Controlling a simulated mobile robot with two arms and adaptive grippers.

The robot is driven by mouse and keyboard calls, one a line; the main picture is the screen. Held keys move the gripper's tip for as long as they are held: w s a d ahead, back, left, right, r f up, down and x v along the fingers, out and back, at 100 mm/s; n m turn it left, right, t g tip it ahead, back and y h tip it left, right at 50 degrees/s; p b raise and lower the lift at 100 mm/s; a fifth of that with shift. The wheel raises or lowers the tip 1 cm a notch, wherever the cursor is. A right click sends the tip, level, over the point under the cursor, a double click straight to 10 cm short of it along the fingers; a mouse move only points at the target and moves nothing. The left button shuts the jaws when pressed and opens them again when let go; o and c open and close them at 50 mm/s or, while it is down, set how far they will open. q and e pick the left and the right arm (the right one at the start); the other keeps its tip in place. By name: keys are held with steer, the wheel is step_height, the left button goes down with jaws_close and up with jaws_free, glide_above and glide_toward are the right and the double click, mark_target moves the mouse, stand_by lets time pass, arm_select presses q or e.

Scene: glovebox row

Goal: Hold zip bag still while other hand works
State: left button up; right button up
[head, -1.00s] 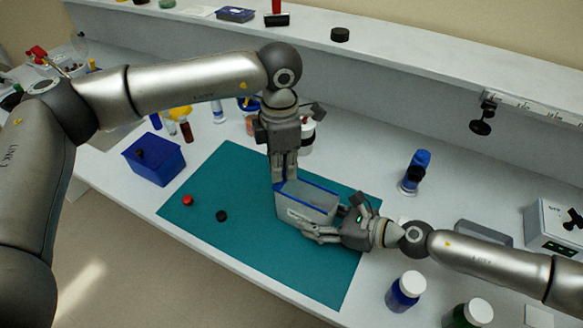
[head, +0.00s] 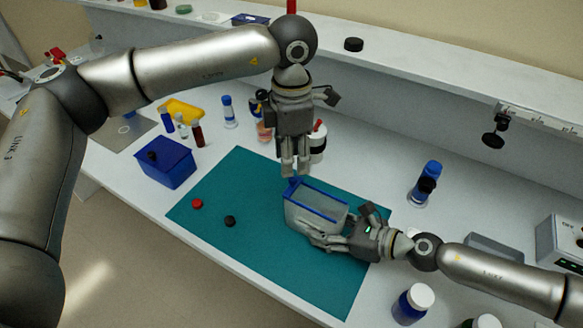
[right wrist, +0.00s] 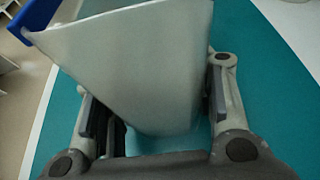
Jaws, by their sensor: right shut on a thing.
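The zip bag (head: 318,212) is a translucent grey pouch with a blue-edged open top, standing on the teal mat (head: 235,188). My right gripper (head: 328,238) is shut on the lower part of the bag from the front right. In the right wrist view, the pale bag wall (right wrist: 150,70) rises between my right fingers (right wrist: 155,115), with part of its blue edge (right wrist: 38,20) at the upper left. My left gripper (head: 295,172) points down just above the bag's back left corner. Its fingers look close together, with nothing visible between them.
A blue bin (head: 165,165) stands left of the mat. A red cap (head: 197,204) and a black cap (head: 230,221) lie on the mat's left part. Several vials and bottles stand behind. A blue bottle (head: 427,180) stands right, and a white-capped jar (head: 412,303) at the front.

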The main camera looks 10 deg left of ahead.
mark_target(292, 178)
steer(key=shift+f, duration=0.15)
arm_select(q)
step_height(292, 178, up, 7)
steer(key=shift+f, duration=0.1)
arm_select(e)
steer(key=o, duration=1.7)
steer(key=shift+c, duration=0.2)
